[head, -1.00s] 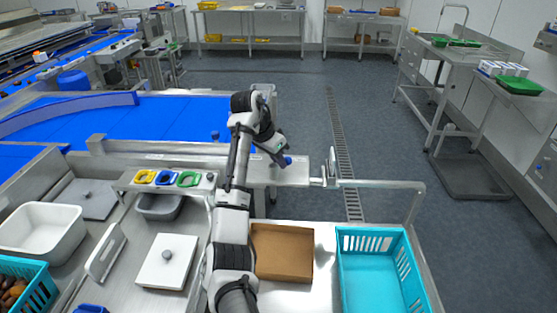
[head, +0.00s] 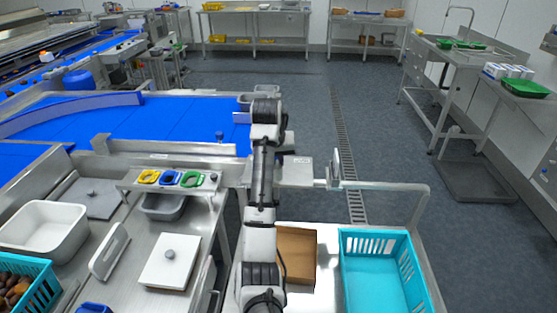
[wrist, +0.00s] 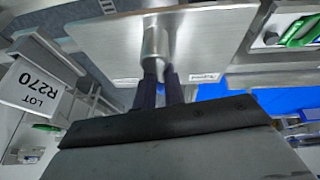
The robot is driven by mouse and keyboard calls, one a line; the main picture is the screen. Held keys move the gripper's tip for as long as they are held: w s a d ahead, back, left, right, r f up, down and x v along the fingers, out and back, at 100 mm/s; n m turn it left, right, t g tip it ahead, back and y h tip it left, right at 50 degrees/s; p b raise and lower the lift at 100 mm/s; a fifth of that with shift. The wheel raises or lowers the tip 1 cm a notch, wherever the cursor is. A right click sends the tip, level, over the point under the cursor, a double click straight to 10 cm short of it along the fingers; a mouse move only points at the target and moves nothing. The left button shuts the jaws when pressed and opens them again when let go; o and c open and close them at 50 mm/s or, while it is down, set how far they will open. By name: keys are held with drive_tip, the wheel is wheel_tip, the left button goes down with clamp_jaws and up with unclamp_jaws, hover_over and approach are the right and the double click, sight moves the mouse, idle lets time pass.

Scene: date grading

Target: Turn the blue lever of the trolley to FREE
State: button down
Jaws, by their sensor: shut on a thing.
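In the wrist view my gripper (wrist: 160,76) has its two dark fingers shut at a metal post (wrist: 156,42) on a steel plate (wrist: 215,35). The blue lever is not clearly distinguishable from the dark fingers; it seems to be between them, so I cannot tell which way it points. Two small white labels, left (wrist: 125,82) and right (wrist: 205,77), lie either side of the post; I cannot read them. In the head view the plate (head: 298,175) shows right of my arm, which hides my gripper and the lever.
A steel rail (head: 385,186) with an upright card (head: 335,165) stands right of the plate. A cardboard box (head: 300,258) and turquoise crate (head: 374,240) are in front. The blue belt (head: 160,120) lies left.

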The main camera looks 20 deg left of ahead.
drive_tip(key=n+y, duration=0.1)
drive_tip(key=n, duration=0.3)
drive_tip(key=shift+s+a+n+y, duration=0.2)
drive_tip(key=shift+n+y, duration=0.1)
drive_tip(key=shift+y, duration=0.1)
drive_tip(key=shift+s+a+n+g+y, duration=0.15)
drive_tip(key=shift+n+g+y, duration=0.25)
drive_tip(key=shift+n, duration=0.7)
drive_tip(key=shift+s+a+n+g+y, duration=0.15)
drive_tip(key=shift+n+g+y, duration=0.2)
drive_tip(key=shift+n, duration=0.75)
drive_tip(key=c, duration=1.5)
unclamp_jaws()
drive_tip(key=shift+r, duration=0.15)
drive_tip(key=shift+s+d+r, duration=0.1)
drive_tip(key=shift+d+r, duration=0.15)
drive_tip(key=shift+r, duration=0.35)
drive_tip(key=shift+s+d+r, duration=0.3)
drive_tip(key=shift+d+r, duration=0.05)
drive_tip(key=shift+r, duration=0.25)
drive_tip(key=v, duration=1)
drive_tip(key=shift+s+r+b, duration=0.2)
drive_tip(key=shift+r+b, duration=0.1)
drive_tip(key=shift+r, duration=0.1)
